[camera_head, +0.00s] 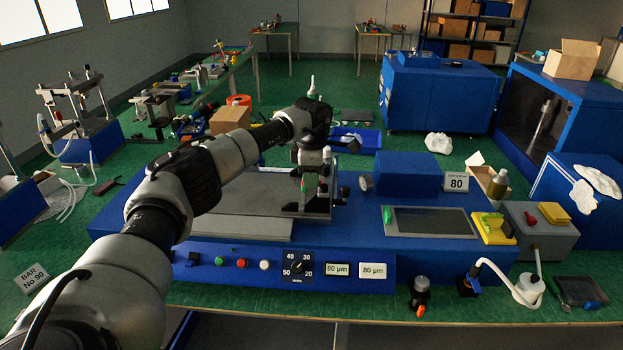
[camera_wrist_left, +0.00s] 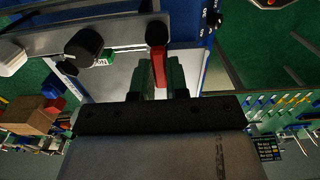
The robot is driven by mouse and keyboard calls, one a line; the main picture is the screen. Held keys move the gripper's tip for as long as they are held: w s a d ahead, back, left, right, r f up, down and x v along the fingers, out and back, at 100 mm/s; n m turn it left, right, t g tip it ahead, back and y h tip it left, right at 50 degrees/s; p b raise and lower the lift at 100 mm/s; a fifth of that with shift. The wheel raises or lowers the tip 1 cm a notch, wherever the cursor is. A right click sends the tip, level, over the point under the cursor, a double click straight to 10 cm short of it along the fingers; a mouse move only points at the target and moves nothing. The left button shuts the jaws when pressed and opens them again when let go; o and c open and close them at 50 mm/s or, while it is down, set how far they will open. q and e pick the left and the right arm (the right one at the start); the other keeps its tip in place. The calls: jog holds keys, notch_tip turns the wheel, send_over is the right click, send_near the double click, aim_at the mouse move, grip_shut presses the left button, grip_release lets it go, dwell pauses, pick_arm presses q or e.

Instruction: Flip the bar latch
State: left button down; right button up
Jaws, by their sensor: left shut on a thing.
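My left arm comes in from the left in the head view and ends above the upright fixture (camera_head: 313,165) on the blue press bench (camera_head: 345,262). In the left wrist view my left gripper (camera_wrist_left: 160,66) has its green-padded fingers shut on a short red bar, the bar latch (camera_wrist_left: 157,57). The latch hangs beside a grey metal rail (camera_wrist_left: 115,36) with black knobs. In the head view the latch cannot be told apart from the fixture and wrist. My right gripper is not in view.
The bench has a flat grey plate (camera_head: 240,190), a dial (camera_head: 297,267) and buttons in front. A "80" sign (camera_head: 456,182) and dark screen (camera_head: 432,221) sit to the right. A blue tray (camera_head: 357,138) lies behind.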

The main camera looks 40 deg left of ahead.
pick_arm(q)
jog(key=shift+w+r, duration=0.1)
jog(key=shift+r, duration=0.05)
dwell(0.3)
jog(key=c, duration=1.1)
grip_release()
jog(key=shift+r+b, duration=1.25)
jog(key=shift+r, duration=4.1)
